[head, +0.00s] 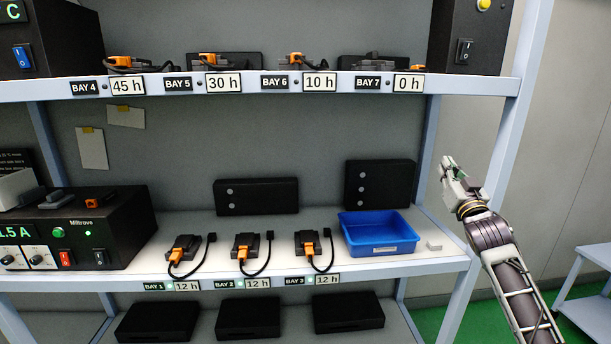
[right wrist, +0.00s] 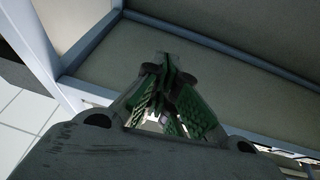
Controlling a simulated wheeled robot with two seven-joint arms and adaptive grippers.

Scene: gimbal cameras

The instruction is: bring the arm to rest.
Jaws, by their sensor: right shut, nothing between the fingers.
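My right gripper (head: 449,166) is raised at the right of the head view, in front of the rack's right post and to the right of the blue tray. Its fingers are shut and empty. In the right wrist view the green-padded fingers (right wrist: 172,95) come together in the middle of the picture, with rack bars and a plain panel behind. My right arm (head: 490,245) comes up from the lower right and stands clear of the shelf things. My left gripper is not in view.
The middle shelf (head: 390,262) holds a blue tray (head: 378,248), several battery units with orange plugs and a black Miltrove power supply (head: 85,235). The upper shelf (head: 240,92) carries bay labels. A grey rack (head: 590,318) stands lower right. A right post (head: 500,150) is close to my gripper.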

